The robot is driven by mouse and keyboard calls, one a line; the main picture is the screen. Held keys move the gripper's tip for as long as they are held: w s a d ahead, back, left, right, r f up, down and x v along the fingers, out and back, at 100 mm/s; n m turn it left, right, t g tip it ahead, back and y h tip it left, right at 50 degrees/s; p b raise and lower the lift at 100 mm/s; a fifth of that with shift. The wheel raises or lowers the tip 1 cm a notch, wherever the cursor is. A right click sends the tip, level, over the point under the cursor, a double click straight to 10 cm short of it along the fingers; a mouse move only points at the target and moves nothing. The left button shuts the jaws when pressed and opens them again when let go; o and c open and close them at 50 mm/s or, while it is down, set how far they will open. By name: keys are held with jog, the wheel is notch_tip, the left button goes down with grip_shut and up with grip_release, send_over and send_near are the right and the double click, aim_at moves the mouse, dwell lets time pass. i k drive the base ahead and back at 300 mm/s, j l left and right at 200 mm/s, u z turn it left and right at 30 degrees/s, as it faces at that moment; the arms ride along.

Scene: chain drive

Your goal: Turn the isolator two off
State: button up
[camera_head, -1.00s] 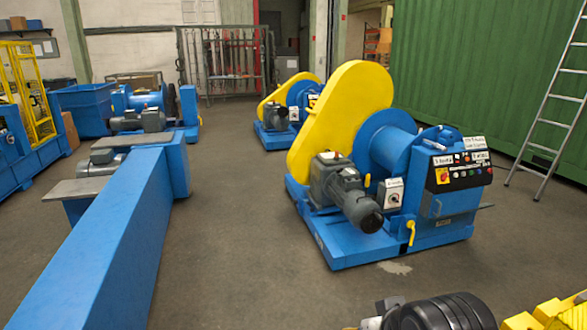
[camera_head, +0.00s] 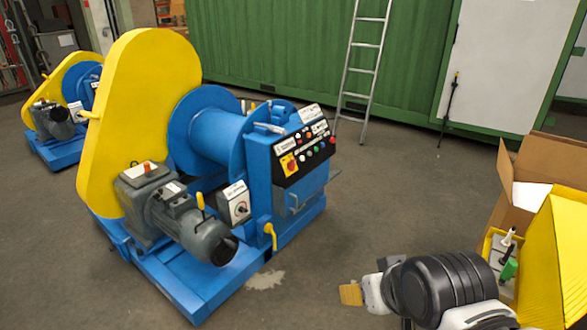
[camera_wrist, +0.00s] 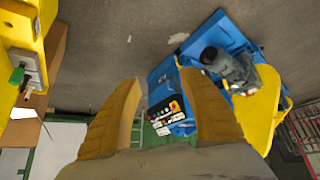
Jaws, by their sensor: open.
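A blue winch machine (camera_head: 215,135) with a yellow chain guard (camera_head: 140,110) stands left of centre in the head view. Its control panel (camera_head: 304,155) carries a red-and-yellow rotary switch (camera_head: 289,165) and several buttons. A grey box (camera_head: 235,203) with a small dark knob sits lower, beside the motor. The labels are too small to read, so I cannot tell which switch is isolator two. My gripper (camera_head: 350,294) is low at right in the head view, apart from the machine. In the wrist view my gripper (camera_wrist: 165,95) is open and empty, with the panel (camera_wrist: 166,114) beyond its fingers.
A similar machine (camera_head: 62,115) stands behind at left. A ladder (camera_head: 363,70) leans on the green container (camera_head: 280,40). A cardboard box (camera_head: 535,165) and a yellow cabinet (camera_head: 555,255) stand close at right. Floor in front of the machine is clear.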

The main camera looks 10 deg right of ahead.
aim_at(291, 165)
jog(key=i+j+z, duration=0.15)
jog(key=i, duration=0.3)
jog(key=i+j+z, duration=0.2)
jog(key=i, duration=0.25)
jog(key=i+j+z, duration=0.15)
jog(key=i+j, duration=0.15)
jog(key=i+l+z, duration=0.25)
jog(key=i+l, duration=0.35)
jog(key=i, duration=0.15)
